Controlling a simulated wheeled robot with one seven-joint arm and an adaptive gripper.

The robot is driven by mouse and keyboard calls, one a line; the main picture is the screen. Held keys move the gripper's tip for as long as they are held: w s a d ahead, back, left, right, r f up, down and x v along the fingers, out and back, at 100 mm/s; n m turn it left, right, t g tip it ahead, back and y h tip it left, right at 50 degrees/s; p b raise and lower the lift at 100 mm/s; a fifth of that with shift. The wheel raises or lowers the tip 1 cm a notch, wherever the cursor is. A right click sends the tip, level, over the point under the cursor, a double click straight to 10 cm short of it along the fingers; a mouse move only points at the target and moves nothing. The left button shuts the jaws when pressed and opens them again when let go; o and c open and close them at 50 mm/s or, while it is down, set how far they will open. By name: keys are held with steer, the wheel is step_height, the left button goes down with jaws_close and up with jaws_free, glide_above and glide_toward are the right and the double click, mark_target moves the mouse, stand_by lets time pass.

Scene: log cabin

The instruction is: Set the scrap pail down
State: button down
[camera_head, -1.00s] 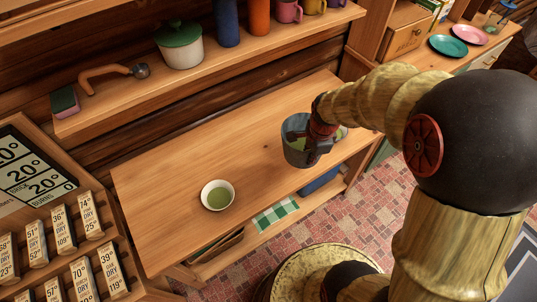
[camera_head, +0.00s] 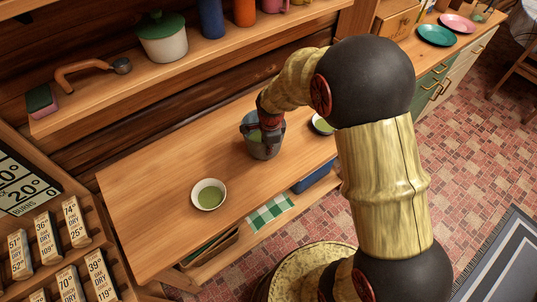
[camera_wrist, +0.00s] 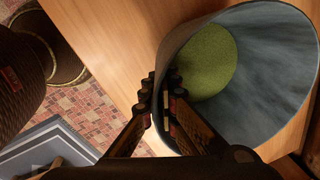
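The scrap pail (camera_head: 251,126) is grey-blue, with green matter inside, and is over the middle of the wooden table (camera_head: 160,170). It also shows in the wrist view (camera_wrist: 275,70), where I look into its open mouth and see a green layer at the bottom. My gripper (camera_head: 270,134) is at the pail's rim. In the wrist view my gripper's two fingers (camera_wrist: 160,95) are closed on the pail's wall, one outside and one inside. The pail looks nearly upright. I cannot tell whether its base touches the tabletop.
A white bowl with green contents (camera_head: 209,194) stands left of the pail. A second such bowl (camera_head: 322,124) stands to its right, partly behind my arm. The table's left part is clear. A shelf with a lidded pot (camera_head: 162,40) runs above the back.

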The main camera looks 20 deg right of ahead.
mark_target(268, 158)
steer(key=shift+w+f+b, duration=0.1)
steer(key=shift+f+b, duration=0.2)
steer(key=shift+f, duration=1.2)
steer(key=shift+f, duration=0.15)
steer(key=c, duration=2.1)
jaws_free()
steer(key=shift+o, duration=0.3)
